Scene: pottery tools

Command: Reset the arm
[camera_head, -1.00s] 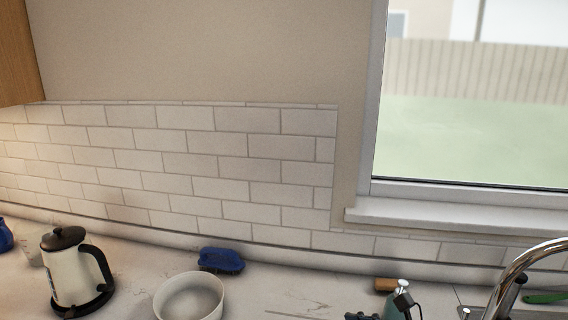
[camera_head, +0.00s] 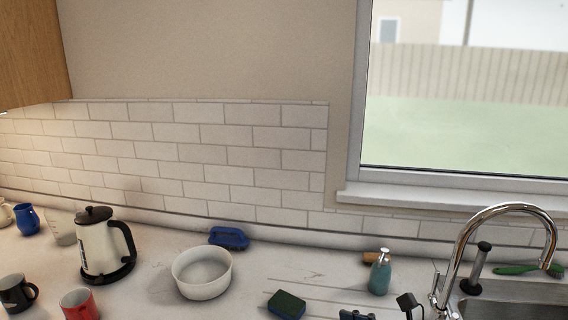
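My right gripper (camera_head: 383,309) shows only as two dark fingertips at the bottom edge, right of centre. The tips are spread apart with nothing visible between them, in front of the teal soap dispenser (camera_head: 380,275). The rest of the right arm is out of frame. My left gripper and arm are not in view.
On the counter are a kettle (camera_head: 104,246), a white bowl (camera_head: 202,285), a blue brush (camera_head: 229,238), a sponge (camera_head: 287,304), a red mug (camera_head: 79,305), a black mug (camera_head: 16,293) and a blue jug (camera_head: 28,220). The faucet (camera_head: 470,235) and sink (camera_head: 510,290) are at right.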

